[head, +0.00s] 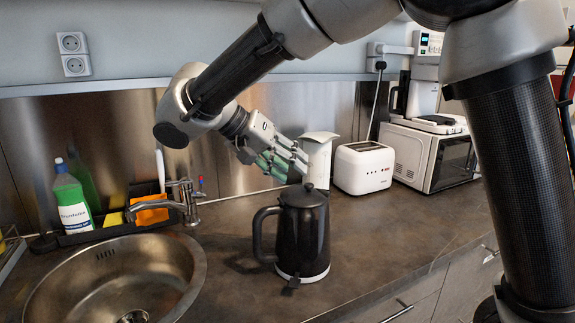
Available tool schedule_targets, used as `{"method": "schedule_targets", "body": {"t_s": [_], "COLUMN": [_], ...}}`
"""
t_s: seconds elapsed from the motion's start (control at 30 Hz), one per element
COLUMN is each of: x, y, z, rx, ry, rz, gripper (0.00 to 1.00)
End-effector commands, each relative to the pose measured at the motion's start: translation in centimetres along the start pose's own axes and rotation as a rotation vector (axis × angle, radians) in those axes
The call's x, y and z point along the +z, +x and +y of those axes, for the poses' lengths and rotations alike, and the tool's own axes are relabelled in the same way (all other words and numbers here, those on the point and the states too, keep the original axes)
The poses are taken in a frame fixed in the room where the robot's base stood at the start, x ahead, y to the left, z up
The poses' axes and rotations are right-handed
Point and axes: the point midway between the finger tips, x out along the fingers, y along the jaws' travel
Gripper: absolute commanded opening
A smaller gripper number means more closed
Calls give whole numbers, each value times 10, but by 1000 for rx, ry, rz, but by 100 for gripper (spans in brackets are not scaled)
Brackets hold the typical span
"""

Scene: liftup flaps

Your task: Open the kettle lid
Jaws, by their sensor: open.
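A black kettle (312,240) with a pale base ring stands upright on the dark counter in the head view, its handle to the left. Its black lid (303,198) lies on top and looks closed, with a small knob at the back. My gripper (293,163) is above the kettle and slightly left of it, with its fingers spread and pointing right. The gripper looks empty and appears apart from the lid; its exact depth relative to the kettle is hard to tell.
A tall white object (319,158) stands just behind the fingertips. A white toaster (363,168) and a microwave (430,153) are further right. The sink (60,285), tap (184,200) and green bottle (72,200) are left. The counter right of the kettle is clear.

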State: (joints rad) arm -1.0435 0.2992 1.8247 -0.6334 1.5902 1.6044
Motion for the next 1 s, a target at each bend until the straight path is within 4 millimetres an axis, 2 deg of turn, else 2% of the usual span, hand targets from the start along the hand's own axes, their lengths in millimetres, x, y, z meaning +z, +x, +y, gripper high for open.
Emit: {"method": "schedule_targets", "body": {"t_s": [0.13,0.23,0.5,0.7,0.83,1.0], "x": [0,0,0,0,0,0], "y": [-5,-18,-78,-110,-119,-120], "z": [0,-1,-2,-1,0,0], "rx": [-1,-2,-3,-1,1,0], "ry": [0,0,0,0,0,0], "rz": [1,1,1,0,0,0], "gripper": [42,42,42,42,42,42]}}
